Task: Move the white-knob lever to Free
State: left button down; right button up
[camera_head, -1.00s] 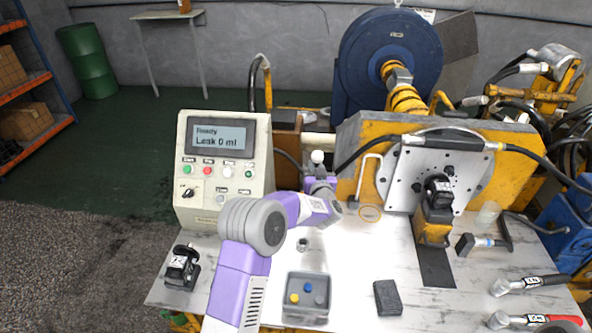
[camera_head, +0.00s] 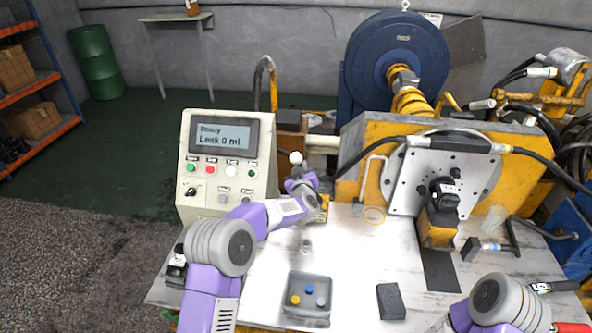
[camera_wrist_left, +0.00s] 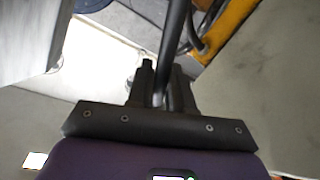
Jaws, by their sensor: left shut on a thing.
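The white-knob lever (camera_head: 296,158) stands behind the work table, just right of the control panel; its round white knob shows above my left gripper. My left gripper (camera_head: 303,184) is shut on the lever's shaft below the knob. In the left wrist view the dark shaft (camera_wrist_left: 176,40) runs up from between the two black fingers (camera_wrist_left: 161,88). The lever's lower part is largely hidden by the gripper in the head view. No readable Free marking shows. My right arm enters at the lower right, but its gripper is out of view.
The control panel (camera_head: 222,160), reading "Leak 0 ml", stands close left of the lever. The yellow motor stand (camera_head: 372,130) with hoses is to the right. A grey tray (camera_head: 310,312) and a dark block (camera_head: 390,301) lie on the white table (camera_head: 345,262).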

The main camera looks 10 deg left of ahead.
pick_arm(q)
jog(key=shift+f, duration=0.1)
jog(key=c, duration=1.1)
grip_release()
jog(key=shift+a, duration=0.15)
jog(key=shift+c, duration=0.2)
jog(key=p+v, duration=0.1)
jog(key=v, duration=0.6)
jog(key=shift+s, duration=0.3)
